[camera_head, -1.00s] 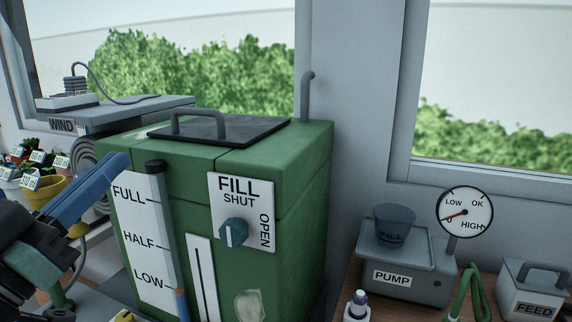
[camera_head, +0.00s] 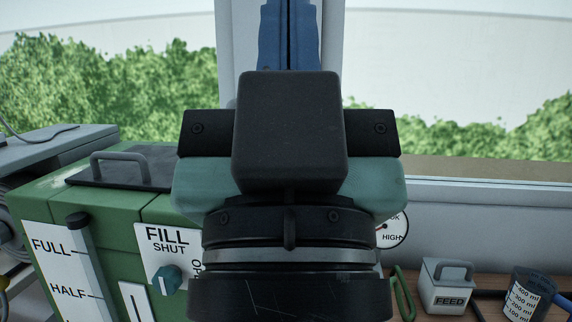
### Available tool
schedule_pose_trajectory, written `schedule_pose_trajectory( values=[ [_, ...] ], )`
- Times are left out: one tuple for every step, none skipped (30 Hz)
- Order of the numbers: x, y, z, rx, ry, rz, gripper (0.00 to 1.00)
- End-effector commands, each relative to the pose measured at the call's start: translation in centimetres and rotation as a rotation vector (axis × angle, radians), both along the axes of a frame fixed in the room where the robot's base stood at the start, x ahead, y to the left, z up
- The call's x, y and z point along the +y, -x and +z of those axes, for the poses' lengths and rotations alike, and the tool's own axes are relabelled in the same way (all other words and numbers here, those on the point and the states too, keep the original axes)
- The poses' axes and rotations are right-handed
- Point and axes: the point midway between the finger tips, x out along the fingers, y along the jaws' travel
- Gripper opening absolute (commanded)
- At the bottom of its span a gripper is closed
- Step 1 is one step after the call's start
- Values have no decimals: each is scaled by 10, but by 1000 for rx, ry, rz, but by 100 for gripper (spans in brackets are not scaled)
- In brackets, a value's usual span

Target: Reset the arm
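My gripper (camera_head: 289,35) stands upright in the middle of the head view, seen from behind. Its blue fingers point up in front of the window post. I see nothing held at the visible part of the fingers.
A green tank (camera_head: 110,203) with a lid handle, a level gauge (camera_head: 84,255) and a FILL knob (camera_head: 167,279) stands at left. A dial (camera_head: 393,231) is partly hidden behind my wrist. A FEED box (camera_head: 447,287) and a measuring cup (camera_head: 527,295) sit at right.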

Motion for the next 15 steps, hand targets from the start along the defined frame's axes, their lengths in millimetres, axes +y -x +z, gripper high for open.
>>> schedule_pose_trajectory(
  values=[
    [0, 0, 31, 1, 0, 1, 0],
    [1, 0, 41, 1, 0, 1, 0],
    [1, -1, 53, 2, -1, 2, 0],
    [1, -1, 63, 2, -1, 2, 0],
    [1, -1, 72, 2, -1, 2, 0],
    [1, -1, 85, 3, -1, 2, 0],
    [1, -1, 94, 3, 0, 3, 0],
    [1, -1, 104, 3, -1, 4, 0],
    [1, -1, 116, 3, -1, 4, 0],
    [1, -1, 126, 3, -1, 4, 0],
    [1, -1, 135, 3, -1, 4, 0],
    [1, -1, 147, 4, -1, 4, 0],
    [2, -1, 156, 4, -1, 4, 0],
    [2, -1, 164, 4, -1, 5, 0],
    [2, -1, 174, 4, -1, 5, 0]
  ],
)
